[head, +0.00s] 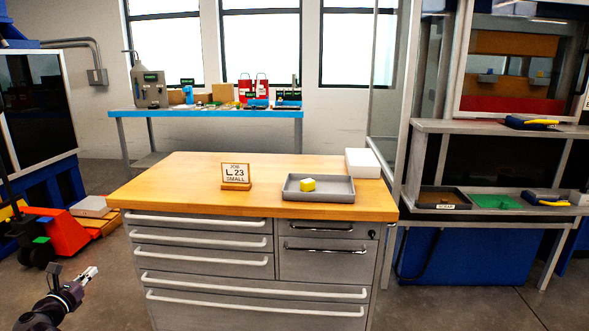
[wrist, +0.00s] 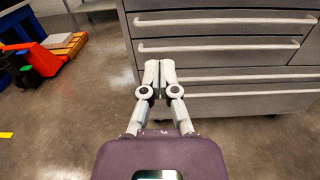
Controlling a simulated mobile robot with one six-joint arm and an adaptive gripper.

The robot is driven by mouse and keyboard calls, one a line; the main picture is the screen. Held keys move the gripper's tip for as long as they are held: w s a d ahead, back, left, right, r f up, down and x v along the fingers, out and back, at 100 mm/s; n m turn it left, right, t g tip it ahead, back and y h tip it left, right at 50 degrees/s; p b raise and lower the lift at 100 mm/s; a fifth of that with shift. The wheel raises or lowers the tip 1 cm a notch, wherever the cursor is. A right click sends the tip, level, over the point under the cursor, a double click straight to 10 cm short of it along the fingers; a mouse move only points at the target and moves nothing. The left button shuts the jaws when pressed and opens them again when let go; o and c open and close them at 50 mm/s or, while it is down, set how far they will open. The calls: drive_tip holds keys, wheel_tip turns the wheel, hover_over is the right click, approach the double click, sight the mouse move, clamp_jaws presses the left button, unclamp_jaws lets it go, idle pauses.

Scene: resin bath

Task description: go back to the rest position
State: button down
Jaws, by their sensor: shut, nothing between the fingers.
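My gripper (head: 90,272) is at the lower left of the head view, low in front of the left side of the drawer cabinet. In the wrist view my gripper (wrist: 159,64) shows its two grey fingers together at the tips, with nothing between them. It points toward the cabinet's drawers (wrist: 215,47) and appears apart from them. My arm's links behind the gripper show only in part at the head view's lower left corner.
The cabinet's wooden top (head: 265,190) bears a job sign (head: 235,175), a grey tray (head: 320,196) with a yellow block (head: 308,185), and a white box (head: 362,163). A red pallet jack (head: 62,235) stands left. Grey floor (wrist: 75,120) around my gripper is clear.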

drive_tip(key=w+d+f+m+g+h, duration=0.2)
drive_tip(key=w+d+f+m+g, duration=0.3)
drive_tip(key=d, duration=1)
drive_tip(key=w+d+f+m+g+h, duration=0.25)
drive_tip(key=d+m, duration=0.45)
drive_tip(key=d, duration=0.8)
drive_tip(key=w+d+f+m+g+h, duration=0.1)
drive_tip(key=w+d+f+m+g, duration=0.4)
drive_tip(key=d, duration=1)
drive_tip(key=s+d+f+m+g+y, duration=0.2)
drive_tip(key=s+d+m, duration=0.4)
drive_tip(key=d, duration=0.4)
drive_tip(key=s+d+f+m+g+y, duration=0.2)
drive_tip(key=s+d+m, duration=0.4)
drive_tip(key=d, duration=0.4)
drive_tip(key=s+d+f+m+g+y, duration=0.2)
drive_tip(key=s+d+m, duration=0.5)
drive_tip(key=d, duration=0.3)
wheel_tip(320, 180, up, 36)
drive_tip(key=p, duration=3.6)
drive_tip(key=shift+w, duration=0.35)
